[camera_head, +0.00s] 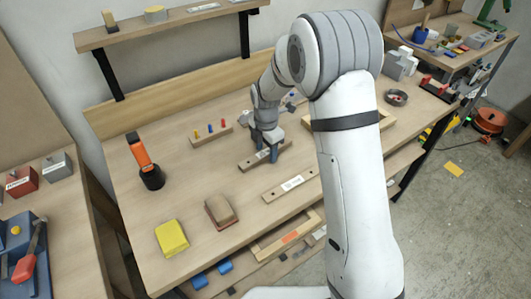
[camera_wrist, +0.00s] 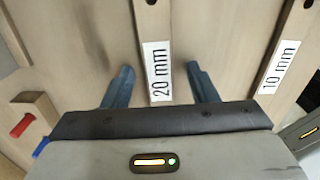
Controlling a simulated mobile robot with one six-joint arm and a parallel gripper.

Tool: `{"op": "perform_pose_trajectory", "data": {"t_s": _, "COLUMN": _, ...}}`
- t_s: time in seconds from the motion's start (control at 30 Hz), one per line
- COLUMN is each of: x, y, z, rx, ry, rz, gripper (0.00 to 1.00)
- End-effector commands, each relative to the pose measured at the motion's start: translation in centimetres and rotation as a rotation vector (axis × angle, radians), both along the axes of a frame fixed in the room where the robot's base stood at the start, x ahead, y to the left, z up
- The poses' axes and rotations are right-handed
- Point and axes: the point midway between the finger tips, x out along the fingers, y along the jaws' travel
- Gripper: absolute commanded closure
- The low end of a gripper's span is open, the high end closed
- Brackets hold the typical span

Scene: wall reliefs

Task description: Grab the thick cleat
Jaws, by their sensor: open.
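The thick cleat is a wooden strip with a white "20 mm" label; it shows in the wrist view (camera_wrist: 151,28) and on the bench in the head view (camera_head: 247,163). My gripper (camera_wrist: 160,72) is open, its two blue fingers on either side of the strip, with a gap visible on each side. In the head view my gripper (camera_head: 267,150) is down over the middle of this strip and hides part of it. A second strip labelled "10 mm" (camera_wrist: 278,65) lies beside it to the right; it also shows in the head view (camera_head: 283,187).
A peg block (camera_head: 212,137) with coloured pegs stands behind the cleat. A sanding block (camera_head: 221,210), a yellow block (camera_head: 171,238) and an orange-handled tool (camera_head: 147,165) are on the left of the bench. Bare bench top lies between them and the strips.

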Motion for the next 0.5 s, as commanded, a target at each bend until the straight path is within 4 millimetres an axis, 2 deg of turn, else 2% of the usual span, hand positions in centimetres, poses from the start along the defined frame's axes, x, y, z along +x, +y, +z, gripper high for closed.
{"op": "perform_pose_trajectory", "data": {"t_s": 0.23, "x": 0.01, "y": -0.04, "z": -0.20, "rx": 0.000, "ry": 0.000, "rz": -0.001, "gripper": 0.47}}
{"op": "perform_pose_trajectory", "data": {"t_s": 0.5, "x": 0.02, "y": -0.07, "z": -0.17, "rx": 0.000, "ry": 0.000, "rz": -0.002, "gripper": 0.69}}
